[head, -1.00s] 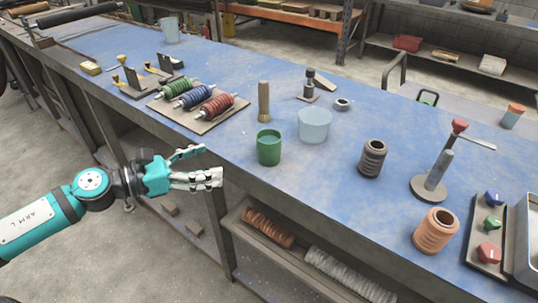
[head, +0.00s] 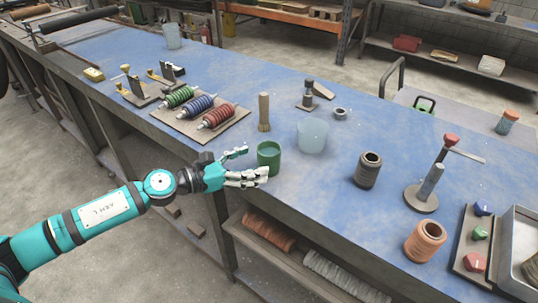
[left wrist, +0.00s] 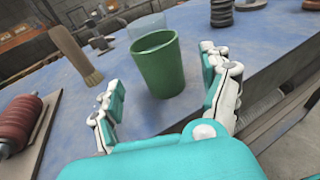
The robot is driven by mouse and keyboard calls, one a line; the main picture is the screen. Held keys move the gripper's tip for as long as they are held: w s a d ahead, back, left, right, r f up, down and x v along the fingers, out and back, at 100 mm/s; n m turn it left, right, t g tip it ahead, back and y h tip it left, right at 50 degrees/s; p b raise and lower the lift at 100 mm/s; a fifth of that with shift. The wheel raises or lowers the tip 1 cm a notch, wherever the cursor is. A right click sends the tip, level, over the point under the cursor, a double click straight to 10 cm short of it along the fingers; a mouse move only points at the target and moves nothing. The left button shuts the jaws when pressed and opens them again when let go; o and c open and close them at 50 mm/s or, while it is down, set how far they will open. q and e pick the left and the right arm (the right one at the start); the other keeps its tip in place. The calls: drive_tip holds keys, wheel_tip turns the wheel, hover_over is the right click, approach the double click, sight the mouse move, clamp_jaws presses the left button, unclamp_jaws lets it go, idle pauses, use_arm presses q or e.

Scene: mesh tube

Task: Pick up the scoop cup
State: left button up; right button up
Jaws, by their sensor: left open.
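The scoop cup seems to be the green cup (head: 270,153), upright near the front edge of the blue bench. My left gripper (head: 254,162) is open at the cup's left side, with one finger behind and one in front at its lower part. In the left wrist view the green cup (left wrist: 162,68) stands ahead between the two spread fingers of my left gripper (left wrist: 160,75), and they are not closed on it. Whether a finger touches it I cannot tell. My right gripper is out of view.
A translucent tub (head: 312,136) stands close right of the cup. A wooden-handled brush (head: 264,112) stands behind it. A board of colored coils (head: 200,110) lies left. A dark ribbed spool (head: 368,170) is further right.

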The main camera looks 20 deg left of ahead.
sight(259, 163)
use_arm(q)
drive_tip(key=p+x, duration=0.1)
drive_tip(key=x, duration=0.2)
drive_tip(key=f+x, duration=0.1)
drive_tip(key=x, duration=0.2)
drive_tip(key=shift+s+p, duration=0.1)
drive_tip(key=shift+p, duration=0.25)
drive_tip(key=shift+a, duration=0.1)
drive_tip(key=shift+c, duration=0.6)
drive_tip(key=c, duration=1.2)
drive_tip(key=shift+c, duration=0.2)
